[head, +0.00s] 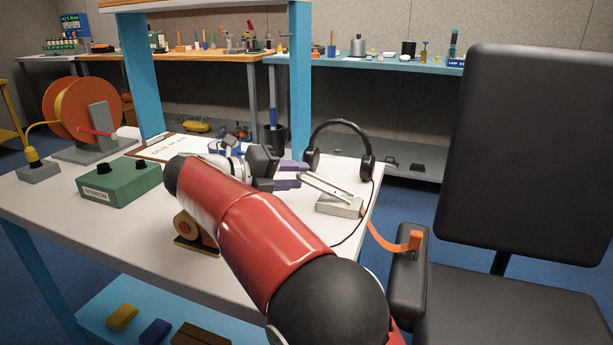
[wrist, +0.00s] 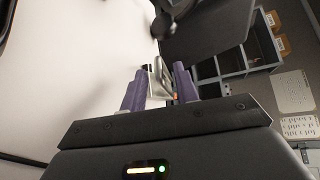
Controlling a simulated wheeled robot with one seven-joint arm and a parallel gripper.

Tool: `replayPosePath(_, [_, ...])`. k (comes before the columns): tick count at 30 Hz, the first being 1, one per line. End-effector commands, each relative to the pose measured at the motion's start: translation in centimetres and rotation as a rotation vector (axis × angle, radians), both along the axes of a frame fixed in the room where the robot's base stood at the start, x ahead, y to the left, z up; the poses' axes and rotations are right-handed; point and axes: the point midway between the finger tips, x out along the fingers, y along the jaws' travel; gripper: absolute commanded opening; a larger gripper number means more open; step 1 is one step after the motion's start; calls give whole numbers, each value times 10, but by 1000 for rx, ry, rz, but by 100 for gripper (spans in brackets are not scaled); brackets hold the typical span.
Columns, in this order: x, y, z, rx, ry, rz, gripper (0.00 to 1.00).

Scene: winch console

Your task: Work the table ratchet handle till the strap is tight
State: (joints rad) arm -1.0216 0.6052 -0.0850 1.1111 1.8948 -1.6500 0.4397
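The table ratchet (head: 340,207) is a pale metal block at the table's right edge. Its metal handle (head: 328,187) slants up and left from the block. An orange strap (head: 384,240) runs from the ratchet's side to the chair's armrest and hangs in a curve. My gripper (head: 302,175) has purple fingers spread apart, close to the raised end of the handle. In the wrist view my gripper (wrist: 160,68) is open, with the ratchet handle (wrist: 158,70) showing between and beyond the fingers. I cannot tell whether either finger touches it.
Black headphones (head: 340,150) stand just behind the ratchet, their cable running past it. A black chair (head: 510,150) is at the right. A green intercom box (head: 120,180) and an orange reel (head: 82,108) are at the left. A blue table post (head: 300,80) rises behind my gripper.

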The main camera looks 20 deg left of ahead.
Motion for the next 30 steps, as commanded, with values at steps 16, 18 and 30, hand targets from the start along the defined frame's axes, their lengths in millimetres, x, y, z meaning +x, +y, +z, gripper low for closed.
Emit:
replayPosePath(16, [25, -23, -9, -1, 0, 1, 30])
replayPosePath(18, [25, -23, -9, -1, 0, 1, 26])
replayPosePath(30, [24, -22, -10, 0, 2, 2, 0])
